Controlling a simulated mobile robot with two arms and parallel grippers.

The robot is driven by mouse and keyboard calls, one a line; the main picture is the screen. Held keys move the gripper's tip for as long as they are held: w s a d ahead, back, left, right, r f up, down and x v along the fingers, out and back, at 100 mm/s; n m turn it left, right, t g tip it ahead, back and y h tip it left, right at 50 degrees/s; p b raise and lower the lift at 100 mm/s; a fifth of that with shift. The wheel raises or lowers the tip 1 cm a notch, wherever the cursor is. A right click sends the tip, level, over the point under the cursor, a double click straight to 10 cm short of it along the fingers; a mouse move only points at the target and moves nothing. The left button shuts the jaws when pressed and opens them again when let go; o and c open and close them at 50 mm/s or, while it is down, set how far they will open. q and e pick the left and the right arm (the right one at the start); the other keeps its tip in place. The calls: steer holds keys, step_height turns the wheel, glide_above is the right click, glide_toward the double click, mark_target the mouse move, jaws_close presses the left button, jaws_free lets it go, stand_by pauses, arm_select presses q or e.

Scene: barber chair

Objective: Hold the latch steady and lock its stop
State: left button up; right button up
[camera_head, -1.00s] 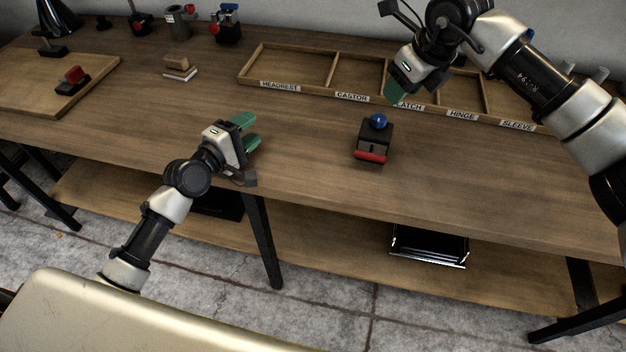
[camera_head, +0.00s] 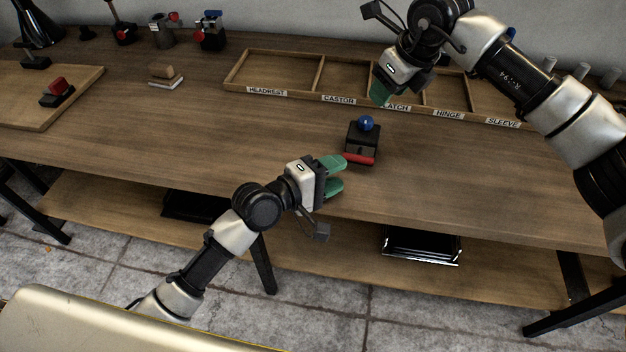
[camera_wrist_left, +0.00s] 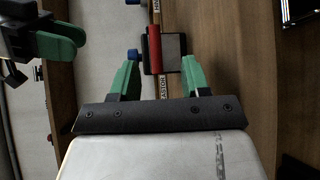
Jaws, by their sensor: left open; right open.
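The latch (camera_head: 361,139) is a small dark block with a blue knob (camera_head: 365,123) on top and a red bar (camera_head: 359,160) along its front side. It stands on the table in front of the labelled tray. My left gripper (camera_head: 338,174) is open and empty, just short of the latch on its front left. In the left wrist view the latch (camera_wrist_left: 173,52) with its red bar (camera_wrist_left: 154,50) lies ahead, beyond the tips of the open green fingers (camera_wrist_left: 160,75). My right gripper (camera_head: 381,92) hangs above the tray's front edge, behind the latch, and holds nothing visible; its fingers overlap in the head view.
The compartment tray (camera_head: 318,97) carries labels including HEADREST, CASTOR, HINGE and SLEEVE. A wooden board (camera_head: 30,110) with a red-and-black part (camera_head: 57,92) lies at left. Small fixtures (camera_head: 210,32) stand along the back. The table (camera_head: 220,140) is clear left of the latch.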

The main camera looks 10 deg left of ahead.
mark_target(366, 122)
arm_select(q)
steer(key=shift+x, duration=1.95)
steer(key=shift+c, duration=0.4)
steer(key=shift+s, duration=0.1)
jaws_close()
arm_select(e)
steer(key=shift+s, duration=0.1)
arm_select(q)
steer(key=shift+f, duration=0.1)
arm_select(e)
steer(key=shift+o, duration=1.5)
steer(key=shift+a+r+n, duration=0.15)
steer(key=shift+a+n, duration=0.05)
steer(key=shift+n, duration=0.1)
arm_select(q)
steer(key=shift+f, duration=0.1)
steer(key=shift+a, duration=0.1)
arm_select(e)
steer(key=a+f+n+h, duration=0.1)
steer(key=f+n, duration=0.1)
steer(key=f, duration=0.1)
steer(key=w+a+f+n+g+h, duration=0.1)
steer(key=f+n, duration=0.1)
steer(key=f, duration=0.1)
steer(key=f+n+h, duration=0.1)
steer(key=f, duration=0.2)
steer(key=shift+w+a+n+g, duration=0.25)
steer(key=shift+a+n+g, duration=0.05)
steer(key=shift+a+n, duration=0.1)
